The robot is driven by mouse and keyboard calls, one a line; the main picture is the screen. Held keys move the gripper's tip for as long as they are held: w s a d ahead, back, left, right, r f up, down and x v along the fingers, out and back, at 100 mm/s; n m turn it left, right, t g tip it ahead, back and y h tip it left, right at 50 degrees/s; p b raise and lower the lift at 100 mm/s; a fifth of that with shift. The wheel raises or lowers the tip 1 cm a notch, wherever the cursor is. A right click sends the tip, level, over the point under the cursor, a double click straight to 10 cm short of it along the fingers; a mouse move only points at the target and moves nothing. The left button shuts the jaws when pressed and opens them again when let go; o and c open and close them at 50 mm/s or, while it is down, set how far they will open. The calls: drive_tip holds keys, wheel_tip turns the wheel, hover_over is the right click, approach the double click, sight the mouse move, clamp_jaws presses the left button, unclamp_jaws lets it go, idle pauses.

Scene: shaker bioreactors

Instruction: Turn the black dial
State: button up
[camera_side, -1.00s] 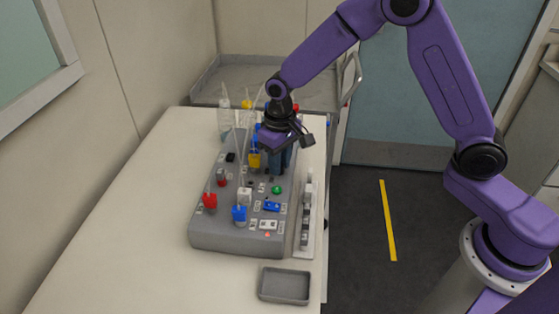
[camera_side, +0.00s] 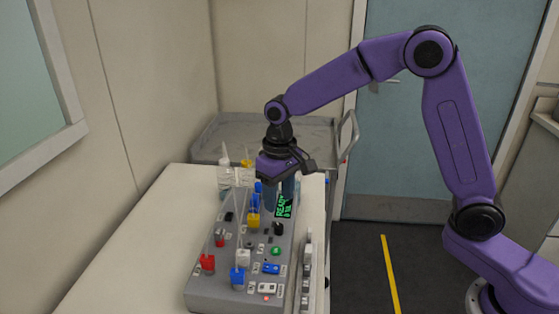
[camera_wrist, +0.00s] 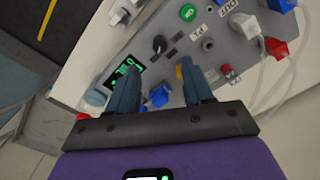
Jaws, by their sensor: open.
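The black dial (camera_side: 278,228) sits on the sloped grey control panel (camera_side: 214,292), just in front of the green-lit screen (camera_side: 285,206). In the wrist view the black dial (camera_wrist: 160,44) is a round knob with a light mark, beyond the fingertips and uncovered. My gripper (camera_side: 280,203) is over the back part of the panel, pointing down, its two blue-grey fingers apart. In the wrist view my gripper (camera_wrist: 158,68) is open with nothing held between the fingers. The fingers look clear of the dial.
A green button (camera_side: 272,267) is in front. Clear bottles (camera_side: 225,175) stand behind. The white table (camera_side: 130,250) is free at left.

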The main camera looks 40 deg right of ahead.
wheel_tip(320, 180, up, 9)
drive_tip(key=shift+r, duration=0.2)
drive_tip(key=shift+s, duration=0.1)
drive_tip(key=s+d+f+n, duration=0.2)
drive_tip(key=s+d+n, duration=0.1)
drive_tip(key=s, duration=0.7)
drive_tip(key=s+d+f+n, duration=0.2)
drive_tip(key=s+d+n, duration=0.2)
drive_tip(key=s, duration=0.6)
drive_tip(key=s+d+f+n, duration=0.2)
drive_tip(key=s+d+n, duration=0.1)
drive_tip(key=s, duration=0.7)
drive_tip(key=shift+d+f, duration=0.3)
drive_tip(key=shift+d, duration=0.3)
